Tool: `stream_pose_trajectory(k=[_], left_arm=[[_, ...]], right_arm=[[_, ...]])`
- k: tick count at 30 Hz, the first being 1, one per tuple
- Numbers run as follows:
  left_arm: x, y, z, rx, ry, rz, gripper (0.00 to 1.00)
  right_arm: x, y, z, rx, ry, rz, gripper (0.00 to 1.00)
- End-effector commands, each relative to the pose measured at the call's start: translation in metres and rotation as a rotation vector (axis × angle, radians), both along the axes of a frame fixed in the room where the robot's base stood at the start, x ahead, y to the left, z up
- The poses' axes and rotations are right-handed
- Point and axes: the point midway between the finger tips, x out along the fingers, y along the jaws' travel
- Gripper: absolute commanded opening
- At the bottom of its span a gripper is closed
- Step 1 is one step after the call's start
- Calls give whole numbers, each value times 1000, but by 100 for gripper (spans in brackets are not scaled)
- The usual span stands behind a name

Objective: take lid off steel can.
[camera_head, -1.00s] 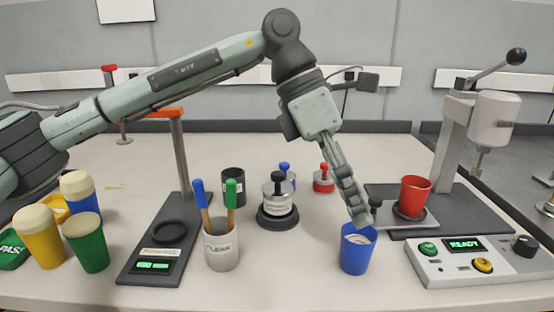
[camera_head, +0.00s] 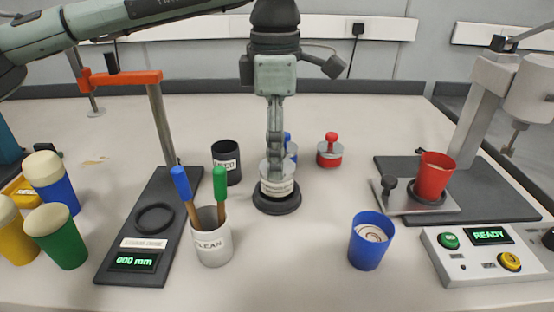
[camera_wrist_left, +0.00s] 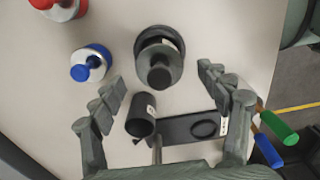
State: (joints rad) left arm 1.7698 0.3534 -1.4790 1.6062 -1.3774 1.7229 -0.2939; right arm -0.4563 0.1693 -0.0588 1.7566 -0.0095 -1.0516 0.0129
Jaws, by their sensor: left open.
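The steel can (camera_head: 277,187) stands upright on a black round base (camera_head: 278,205) in the middle of the bench. In the left wrist view the can (camera_wrist_left: 160,55) is seen from above with its lid on, and a black knob (camera_wrist_left: 159,77) on top. My left gripper (camera_head: 275,153) hangs over the can, pointing down, and hides its knob in the head view. In the left wrist view the gripper's fingers (camera_wrist_left: 162,82) are spread wide, on either side of the can's near side, with nothing between them. My right gripper is not in view.
A blue-knobbed can (camera_head: 290,150) stands close behind, a red-knobbed can (camera_head: 330,155) to the right. A black cup (camera_head: 227,165) and white pen cup (camera_head: 212,245) are left of the can. A blue cup (camera_head: 368,248) stands front right; bench around it is clear.

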Motion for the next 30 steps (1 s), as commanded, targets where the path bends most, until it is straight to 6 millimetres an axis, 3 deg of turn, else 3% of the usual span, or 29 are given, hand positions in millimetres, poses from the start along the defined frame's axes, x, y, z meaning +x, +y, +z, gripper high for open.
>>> stream_pose_trajectory(k=[3, 10, 22, 30], left_arm=[[0, 0, -10, 0, 1, 0, 76], [0, 0, -12, -1, 0, 0, 76], [0, 0, -12, -1, -1, 0, 28], [0, 0, -11, -2, -1, 0, 27]], right_arm=[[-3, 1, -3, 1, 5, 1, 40], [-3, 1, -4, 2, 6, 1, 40], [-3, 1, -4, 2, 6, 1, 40], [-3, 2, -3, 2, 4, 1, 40]])
